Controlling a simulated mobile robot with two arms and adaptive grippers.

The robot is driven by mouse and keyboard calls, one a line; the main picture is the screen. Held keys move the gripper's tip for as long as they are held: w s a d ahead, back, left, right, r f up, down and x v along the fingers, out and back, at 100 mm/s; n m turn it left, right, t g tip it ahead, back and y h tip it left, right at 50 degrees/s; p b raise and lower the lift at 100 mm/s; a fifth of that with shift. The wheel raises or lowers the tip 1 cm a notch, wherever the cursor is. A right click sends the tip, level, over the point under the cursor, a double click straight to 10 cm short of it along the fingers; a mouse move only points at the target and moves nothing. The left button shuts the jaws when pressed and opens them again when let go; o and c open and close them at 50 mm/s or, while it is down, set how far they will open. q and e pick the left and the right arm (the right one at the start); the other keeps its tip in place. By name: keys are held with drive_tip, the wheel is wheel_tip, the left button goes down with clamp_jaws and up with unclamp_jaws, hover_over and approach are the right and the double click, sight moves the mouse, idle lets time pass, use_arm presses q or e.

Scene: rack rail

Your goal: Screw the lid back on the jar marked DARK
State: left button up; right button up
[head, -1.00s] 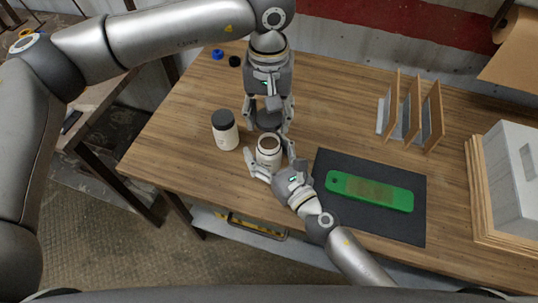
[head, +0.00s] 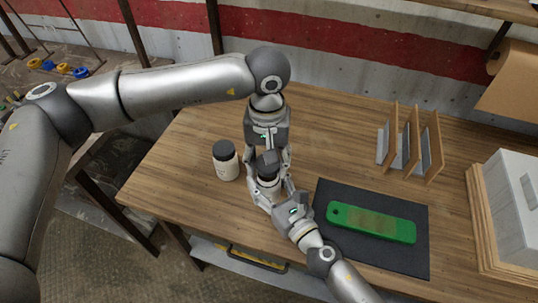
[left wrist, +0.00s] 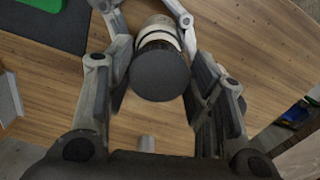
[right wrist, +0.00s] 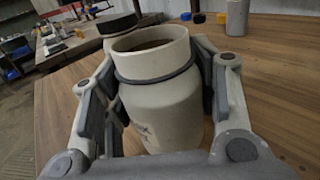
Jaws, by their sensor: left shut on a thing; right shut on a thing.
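The open cream jar (head: 268,181) stands upright on the table, with my right gripper (head: 276,197) shut around its body. In the right wrist view the jar (right wrist: 160,95) shows a bare open rim, a dark ring below it and partly hidden lettering that I cannot fully read. My left gripper (head: 267,158) is shut on the dark round lid (head: 269,163), above the jar. In the left wrist view the lid (left wrist: 160,76) lies between the left fingers and covers most of the jar's mouth. The exact gap is hard to judge.
A second cream jar (head: 226,167) with a dark lid stands close by on the left. A green board (head: 372,223) lies on a dark mat (head: 410,258) at right. A wooden rack (head: 410,150) and a grey box (head: 515,205) stand further right. The table's back middle is clear.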

sight(268, 185)
use_arm(q)
drive_tip(key=shift+f, duration=0.3)
drive_tip(key=shift+f, duration=0.9)
drive_tip(key=shift+f, duration=0.55)
drive_tip(key=m, duration=0.4)
drive_tip(key=shift+a, duration=0.15)
drive_tip(key=m, duration=0.5)
drive_tip(key=shift+w+a+m, duration=0.1)
drive_tip(key=shift+w+m, duration=0.05)
drive_tip(key=shift+m, duration=0.25)
drive_tip(key=o, duration=0.7)
